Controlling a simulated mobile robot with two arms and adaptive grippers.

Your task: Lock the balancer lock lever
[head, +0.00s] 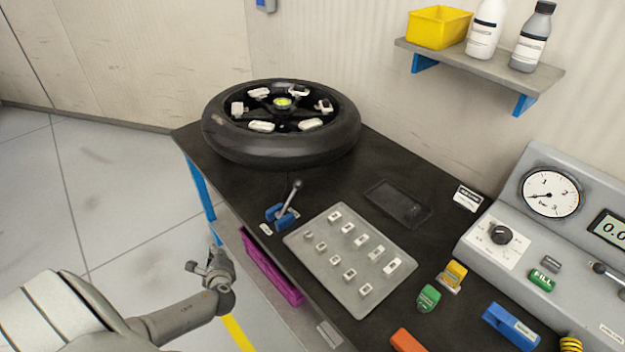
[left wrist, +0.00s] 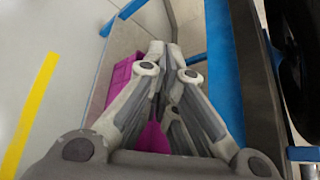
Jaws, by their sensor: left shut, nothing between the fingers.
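The balancer lock lever (head: 291,196) has a grey handle with a dark knob and rises, leaning right, from a blue base (head: 283,215) near the front left edge of the dark bench. My left gripper (head: 214,256) is out beyond the front edge of the bench, to the lower left of the lever and apart from it. In the left wrist view its fingers (left wrist: 170,48) meet at the tips with nothing between them. The lever cannot be made out in the left wrist view. My right gripper is in neither view.
A wheel with a tyre (head: 230,145) lies at the bench's far end. A grey tray (head: 375,291) of small weights is right of the lever. A magenta bin (head: 270,268) sits below the bench edge. A gauge console (head: 540,245) stands at right. The floor at left is clear.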

